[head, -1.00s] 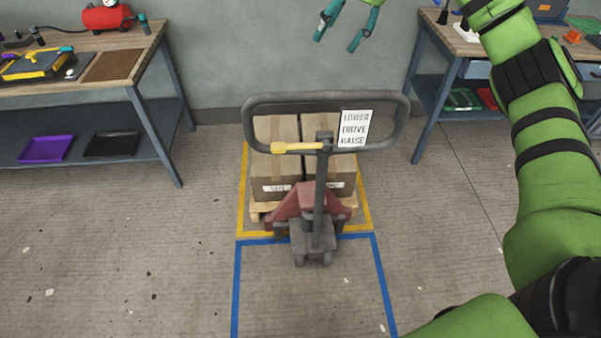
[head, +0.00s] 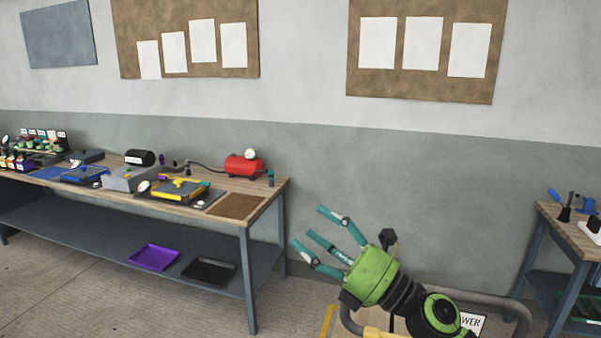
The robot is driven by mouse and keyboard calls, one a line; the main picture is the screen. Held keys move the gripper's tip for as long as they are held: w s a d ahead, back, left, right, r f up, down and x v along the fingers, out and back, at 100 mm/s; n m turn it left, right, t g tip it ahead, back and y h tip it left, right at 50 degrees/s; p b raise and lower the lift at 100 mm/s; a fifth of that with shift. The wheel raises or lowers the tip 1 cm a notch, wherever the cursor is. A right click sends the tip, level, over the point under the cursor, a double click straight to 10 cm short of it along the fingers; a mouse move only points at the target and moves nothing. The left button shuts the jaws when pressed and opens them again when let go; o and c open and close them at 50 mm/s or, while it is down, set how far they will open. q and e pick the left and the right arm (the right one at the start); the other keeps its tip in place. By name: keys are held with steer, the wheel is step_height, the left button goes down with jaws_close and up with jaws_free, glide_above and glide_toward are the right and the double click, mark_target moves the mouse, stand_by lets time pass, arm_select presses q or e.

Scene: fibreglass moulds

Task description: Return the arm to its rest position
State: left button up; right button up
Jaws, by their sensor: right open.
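My right gripper (head: 328,242) is in the head view, low and right of centre. Its teal fingers are spread apart, pointing up and left, with nothing between them. The green wrist and part of the arm show behind it. The gripper is in front of the grey-green wall, above the pallet jack's handle (head: 510,304), and looks apart from it. Most of the jack is below the picture. My left gripper is not in view.
A workbench (head: 262,187) with moulds and a red compressor (head: 243,165) stands at left. Its lower shelf holds a purple tray (head: 153,258) and a black tray (head: 209,271). Another bench (head: 565,232) stands at right. The wall between them is bare below the pinboards.

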steer(key=d+f+m+t+h, duration=0.95)
steer(key=m+h, duration=0.45)
steer(key=m, duration=0.7)
steer(key=s+d+f+m+g+h, duration=0.3)
steer(key=f+m+g, duration=0.15)
steer(key=f, duration=0.35)
steer(key=s+d+f+m+g+h, duration=0.35)
steer(key=f+m, duration=0.25)
steer(key=f, duration=0.3)
steer(key=s+f+m+g, duration=0.2)
steer(key=s+f+g, duration=0.15)
steer(key=s, duration=0.35)
steer(key=s+f+m+g+y, duration=0.1)
steer(key=s+f+g, duration=0.2)
steer(key=s+f, duration=0.35)
steer(key=s+f+m+g, duration=0.2)
steer(key=s+f+g, duration=0.1)
steer(key=s, duration=0.6)
steer(key=s+f+g+b, duration=0.1)
steer(key=s+f+b, duration=0.2)
steer(key=f, duration=2.4)
steer(key=s+d+f+g+b, duration=0.1)
steer(key=s+d+f+b, duration=0.1)
steer(key=s+f, duration=1.3)
steer(key=shift+s+d+f+n+g+b, duration=0.25)
steer(key=shift+d+f+n+g+b, duration=0.1)
steer(key=shift+d, duration=0.35)
